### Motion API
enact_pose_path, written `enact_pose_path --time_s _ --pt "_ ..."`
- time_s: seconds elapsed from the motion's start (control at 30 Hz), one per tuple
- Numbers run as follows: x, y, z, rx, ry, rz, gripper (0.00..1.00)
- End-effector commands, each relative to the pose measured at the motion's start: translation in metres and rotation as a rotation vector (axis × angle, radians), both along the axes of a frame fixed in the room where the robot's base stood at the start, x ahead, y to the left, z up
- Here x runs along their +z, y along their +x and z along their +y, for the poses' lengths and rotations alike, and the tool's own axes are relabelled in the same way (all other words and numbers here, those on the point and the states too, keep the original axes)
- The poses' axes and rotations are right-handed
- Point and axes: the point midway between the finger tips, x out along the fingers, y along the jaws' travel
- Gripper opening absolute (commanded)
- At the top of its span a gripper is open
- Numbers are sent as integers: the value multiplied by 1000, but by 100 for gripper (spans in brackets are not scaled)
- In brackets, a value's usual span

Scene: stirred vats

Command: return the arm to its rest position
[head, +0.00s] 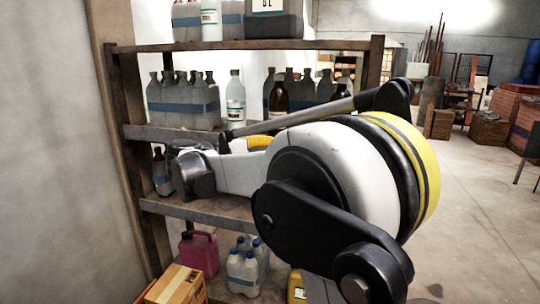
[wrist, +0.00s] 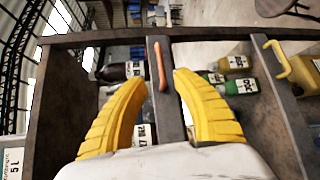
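My arm stretches across the head view in front of a wooden shelf rack (head: 190,208), with its large white, black and yellow joint close to the camera. My gripper (wrist: 160,77) shows in the wrist view as two ribbed yellow fingers. They stand apart, with nothing held between them. Beyond the fingertips is a dark bar with a narrow orange piece (wrist: 159,66) on it. I cannot tell how far the bar is from the fingers. In the head view the fingertips cannot be made out clearly.
Grey bottles (head: 183,100) and a white bottle (head: 235,98) stand on the rack behind my arm. Below are a pink jug (head: 200,252), clear bottles (head: 246,266) and a cardboard box (head: 176,285). A wall borders the left. Open floor (head: 480,215) lies to the right.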

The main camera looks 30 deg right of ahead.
Motion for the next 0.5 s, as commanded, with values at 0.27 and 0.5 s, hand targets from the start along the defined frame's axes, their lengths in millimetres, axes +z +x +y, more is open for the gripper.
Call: enact_pose_path --time_s 0.27,0.5 --pt "-6 -3 0 9 20 -2 34" --pt "-103 -54 16 144 326 -73 34"
